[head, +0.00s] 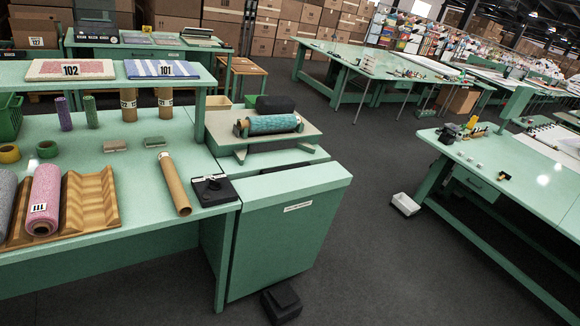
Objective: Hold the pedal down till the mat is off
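A black pedal-like block (282,303) sits on the floor at the bottom, by the foot of the green cabinet (290,230). Nothing is seen touching it. A teal textured roll (270,124), perhaps the mat, lies across a black holder on a pale raised stand (222,127) above the cabinet. Two flat mats lie on the upper shelf: a pink one marked 102 (45,70) and a blue-and-white striped one marked 101 (190,69). I cannot tell which mat the task means. My gripper is not in view.
The left table (100,170) holds a wooden cradle (105,205) with rolls, a brown tube (174,184) and a black device (213,189).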

